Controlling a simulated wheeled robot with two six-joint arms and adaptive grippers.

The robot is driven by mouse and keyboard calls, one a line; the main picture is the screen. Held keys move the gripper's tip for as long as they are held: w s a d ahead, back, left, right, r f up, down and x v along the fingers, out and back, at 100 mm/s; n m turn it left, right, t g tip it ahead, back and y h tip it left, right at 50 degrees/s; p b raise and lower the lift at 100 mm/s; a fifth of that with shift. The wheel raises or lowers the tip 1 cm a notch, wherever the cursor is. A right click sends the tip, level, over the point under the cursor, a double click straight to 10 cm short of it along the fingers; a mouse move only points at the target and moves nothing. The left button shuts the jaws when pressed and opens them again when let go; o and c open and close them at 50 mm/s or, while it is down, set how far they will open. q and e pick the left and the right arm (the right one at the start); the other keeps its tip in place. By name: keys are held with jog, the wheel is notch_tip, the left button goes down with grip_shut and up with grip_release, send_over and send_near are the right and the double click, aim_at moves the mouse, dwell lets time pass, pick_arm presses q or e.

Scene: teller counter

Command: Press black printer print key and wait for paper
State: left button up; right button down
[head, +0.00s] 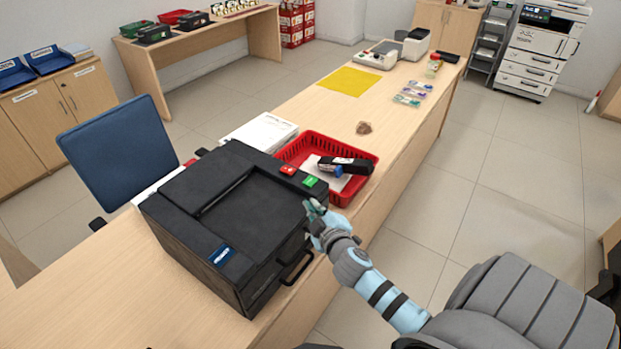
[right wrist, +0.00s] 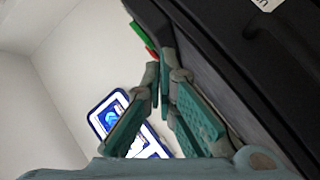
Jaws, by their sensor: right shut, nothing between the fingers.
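The black printer (head: 235,220) stands on the near part of the counter. Its far right corner carries a green key (head: 309,181) and a red key (head: 287,170). My right gripper (head: 312,208) is shut and empty, close beside the printer's right edge and just nearer to me than the green key. In the right wrist view the printer (right wrist: 245,70) runs along the upper right, with the green key (right wrist: 137,30) and red key (right wrist: 151,50) just beyond the fingertips. Contact with a key cannot be told. No paper shows coming out. My left gripper is not in view.
A red basket (head: 318,145) with dark items stands right behind the printer, beside a white paper stack (head: 260,131). A brown lump (head: 364,128) and a yellow sheet (head: 350,79) lie farther along the counter. A blue chair (head: 120,150) stands at the left.

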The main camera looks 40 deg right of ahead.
jog(key=w+a+r+n+y, duration=0.2)
jog(key=w+r+n+y, duration=0.5)
jog(key=n, duration=0.4)
jog(key=w+a+r+n+y, duration=0.2)
jog(key=w+r+n+y, duration=0.35)
jog(key=r+n, duration=0.45)
jog(key=s+d+f+n+g+h, duration=0.1)
jog(key=d+f+n+g+h, duration=0.1)
jog(key=d, duration=0.3)
jog(key=s+d+f+n+g+h, duration=0.1)
jog(key=s+d+f+g+h, duration=0.1)
jog(key=d, duration=0.4)
jog(key=shift+s+f+n+g+p, duration=0.15)
jog(key=shift+f+n+g+p, duration=0.25)
jog(key=shift+g, duration=0.4)
jog(key=shift+a, duration=0.15)
